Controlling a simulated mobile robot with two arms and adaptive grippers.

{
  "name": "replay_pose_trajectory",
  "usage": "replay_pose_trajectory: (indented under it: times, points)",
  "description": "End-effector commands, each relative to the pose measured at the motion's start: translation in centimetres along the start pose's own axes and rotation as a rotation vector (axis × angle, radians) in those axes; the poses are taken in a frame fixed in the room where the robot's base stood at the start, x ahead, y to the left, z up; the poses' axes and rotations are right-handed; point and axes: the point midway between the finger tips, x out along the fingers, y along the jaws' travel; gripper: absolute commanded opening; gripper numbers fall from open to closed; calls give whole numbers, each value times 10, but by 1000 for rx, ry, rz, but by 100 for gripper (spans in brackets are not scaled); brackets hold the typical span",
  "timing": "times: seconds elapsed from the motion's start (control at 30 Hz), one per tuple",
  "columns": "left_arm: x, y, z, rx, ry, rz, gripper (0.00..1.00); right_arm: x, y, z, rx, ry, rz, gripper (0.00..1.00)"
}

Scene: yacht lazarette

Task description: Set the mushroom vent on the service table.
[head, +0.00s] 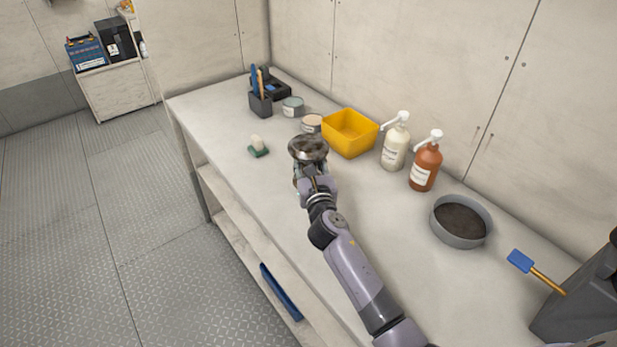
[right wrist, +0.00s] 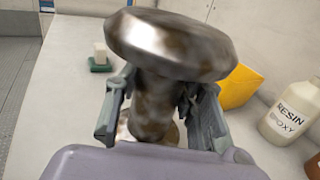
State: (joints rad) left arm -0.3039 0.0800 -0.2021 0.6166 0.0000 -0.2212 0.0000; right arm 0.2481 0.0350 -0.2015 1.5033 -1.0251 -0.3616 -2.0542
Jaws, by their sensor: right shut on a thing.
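The mushroom vent (head: 308,147) is a stained metal piece with a wide round cap on a narrower stem. My right gripper (head: 306,177) is shut on it, over the white service table (head: 363,217). In the right wrist view the vent's cap (right wrist: 170,45) is at the top, tilted slightly. Its stem is between the two fingers of my right gripper (right wrist: 155,112). A round flange shows low behind the stem, partly hidden; I cannot tell whether it touches the table. My left gripper is not in view.
A green-based block (head: 258,149) lies left of the vent. A yellow bin (head: 350,133), a cream bottle (head: 395,146), a brown bottle (head: 426,166) and a grey round pan (head: 461,222) stand along the wall side. Tins and a tool holder (head: 260,103) are at the far end. The near left strip is clear.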

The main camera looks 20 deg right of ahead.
Motion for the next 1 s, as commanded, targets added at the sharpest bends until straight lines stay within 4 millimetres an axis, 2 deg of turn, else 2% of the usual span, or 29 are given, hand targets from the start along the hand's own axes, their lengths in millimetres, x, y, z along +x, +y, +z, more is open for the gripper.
replay_pose_trajectory:
  times: [0.13,0.23,0.67,0.7,1.0]
  points:
    - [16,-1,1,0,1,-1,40,0,0,-26,3,3,-1,0]
    - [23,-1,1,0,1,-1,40,0,0,-38,2,1,-1,0]
    - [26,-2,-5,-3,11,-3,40,0,0,-44,0,-1,0,0]
    - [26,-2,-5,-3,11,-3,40,0,-1,-45,0,2,-1,37]
    - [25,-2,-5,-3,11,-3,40,0,-1,-44,0,2,-1,56]
